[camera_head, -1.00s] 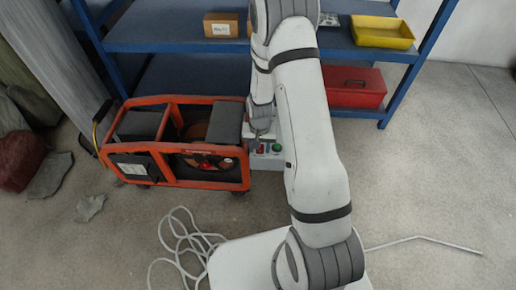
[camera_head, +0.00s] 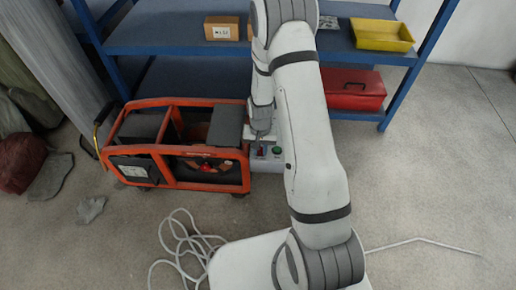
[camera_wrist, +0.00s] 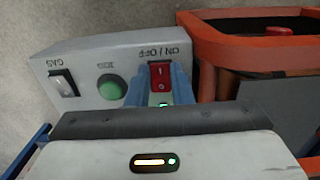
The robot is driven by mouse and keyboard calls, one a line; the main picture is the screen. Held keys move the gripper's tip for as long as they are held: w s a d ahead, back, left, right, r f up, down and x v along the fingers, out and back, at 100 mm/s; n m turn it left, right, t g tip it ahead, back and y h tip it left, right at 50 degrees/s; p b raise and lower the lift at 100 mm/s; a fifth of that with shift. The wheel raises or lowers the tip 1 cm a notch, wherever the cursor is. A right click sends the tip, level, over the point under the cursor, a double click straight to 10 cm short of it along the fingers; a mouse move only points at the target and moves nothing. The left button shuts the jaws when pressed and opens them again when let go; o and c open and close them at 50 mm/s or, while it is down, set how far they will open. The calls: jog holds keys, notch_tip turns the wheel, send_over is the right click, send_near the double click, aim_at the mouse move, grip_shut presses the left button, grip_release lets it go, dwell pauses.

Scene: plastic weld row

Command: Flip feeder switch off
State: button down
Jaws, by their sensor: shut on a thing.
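The grey control box (camera_wrist: 120,55) fills the upper left of the wrist view, and part of it shows beside the orange machine in the head view (camera_head: 265,163). The red ON/OFF rocker switch (camera_wrist: 159,77) sits on its face, with its label upside down in the wrist view. My gripper (camera_wrist: 160,96) has its blue fingers on either side of the red switch and is shut on it. A small green light shows between the fingers below the switch. In the head view my gripper (camera_head: 260,141) is small and partly hidden by my arm.
A green JOG button (camera_wrist: 111,88) and a black-and-white GAS switch (camera_wrist: 63,82) are on the same box. The orange-framed machine (camera_head: 150,180) stands close beside it. A blue shelf (camera_head: 180,40) is behind. Loose cable (camera_head: 180,240) lies on the floor.

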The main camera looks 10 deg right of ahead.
jog(key=shift+w+r+g+p, duration=0.15)
jog(key=shift+r+g+p, duration=0.1)
jog(key=shift+g+p, duration=0.25)
jog(key=shift+w+f+g+y+p, duration=0.15)
jog(key=shift+w+g+y+p, duration=0.1)
jog(key=shift+g+y+p, duration=0.35)
jog(key=c, duration=1.3)
grip_release()
jog(key=shift+p+v, duration=0.9)
jog(key=shift+v, duration=2.95)
